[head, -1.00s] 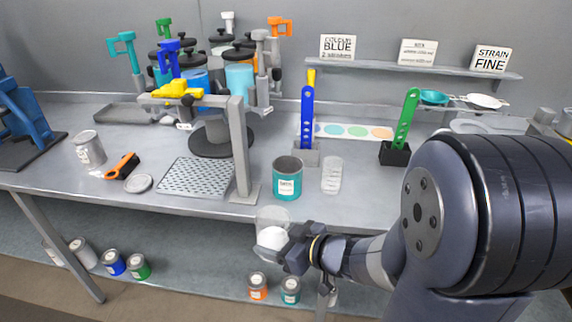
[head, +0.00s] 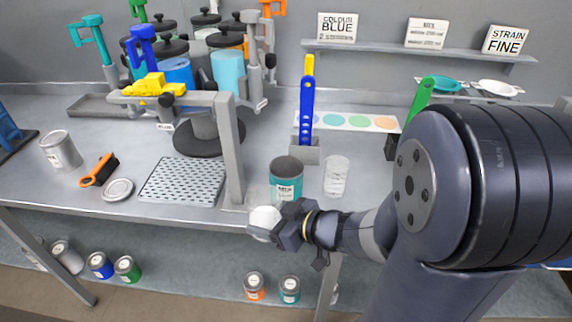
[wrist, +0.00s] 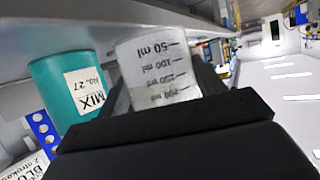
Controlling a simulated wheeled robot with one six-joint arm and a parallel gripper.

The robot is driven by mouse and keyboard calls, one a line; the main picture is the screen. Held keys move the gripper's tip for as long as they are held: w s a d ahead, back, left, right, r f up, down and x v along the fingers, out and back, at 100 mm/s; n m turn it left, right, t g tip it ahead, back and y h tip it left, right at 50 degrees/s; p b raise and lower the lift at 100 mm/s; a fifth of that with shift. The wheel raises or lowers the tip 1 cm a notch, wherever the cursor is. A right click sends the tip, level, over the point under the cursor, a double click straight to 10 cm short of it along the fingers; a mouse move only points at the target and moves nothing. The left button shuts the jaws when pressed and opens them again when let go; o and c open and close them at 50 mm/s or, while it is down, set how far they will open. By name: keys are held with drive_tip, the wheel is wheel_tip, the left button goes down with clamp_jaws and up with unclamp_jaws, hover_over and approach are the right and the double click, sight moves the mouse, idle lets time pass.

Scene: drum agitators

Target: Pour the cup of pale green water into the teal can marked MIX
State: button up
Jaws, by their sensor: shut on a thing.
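The teal can (head: 286,188) stands upright on the table near its front edge, its open top dark inside. In the wrist view the teal can (wrist: 62,82) shows its label with MIX on it. My gripper (head: 283,222) is shut on a clear cup (head: 262,216), in front of the can and slightly left of it. In the wrist view the held cup (wrist: 155,62) shows millilitre marks, and the can lies to its left. The cup's lower part looks whitish; I cannot make out a green tint or the water level.
A second clear cup (head: 336,178) stands right of the can. A grey stand (head: 230,150) and a perforated tray (head: 182,181) are to the left. The blue strip in its holder (head: 306,150) stands behind the can. The table's front edge runs beneath my gripper.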

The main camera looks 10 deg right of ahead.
sight(273, 197)
drive_tip(key=shift+r, duration=0.15)
drive_tip(key=m+p, duration=0.1)
drive_tip(key=p, duration=0.1)
drive_tip(key=w+r+g+p, duration=0.1)
drive_tip(key=p, duration=0.1)
drive_tip(key=d+m+y+p, duration=0.1)
drive_tip(key=p, duration=0.1)
drive_tip(key=shift+w+r+m+g, duration=0.2)
drive_tip(key=shift+r+m+g, duration=0.1)
drive_tip(key=shift+g, duration=0.1)
drive_tip(key=p, duration=0.1)
drive_tip(key=r+p, duration=0.1)
drive_tip(key=r+m+p, duration=0.1)
drive_tip(key=shift+w+d+r+g, duration=0.15)
drive_tip(key=shift+w+d+g, duration=0.15)
drive_tip(key=shift+g, duration=0.1)
drive_tip(key=shift+m+g+y, duration=0.3)
drive_tip(key=shift+m+y, duration=0.2)
drive_tip(key=shift+m, duration=0.1)
drive_tip(key=r+p, duration=0.3)
drive_tip(key=w+r+p, duration=0.1)
drive_tip(key=shift+d+r+p, duration=0.25)
drive_tip(key=shift+p, duration=0.1)
drive_tip(key=shift+f+g+b, duration=0.3)
drive_tip(key=shift+f+b, duration=0.25)
drive_tip(key=shift+f, duration=0.05)
drive_tip(key=shift+m, duration=0.3)
drive_tip(key=shift+f+m+g+y+b, duration=0.3)
drive_tip(key=shift+m+g+y+b, duration=0.15)
drive_tip(key=shift+m+y, duration=0.2)
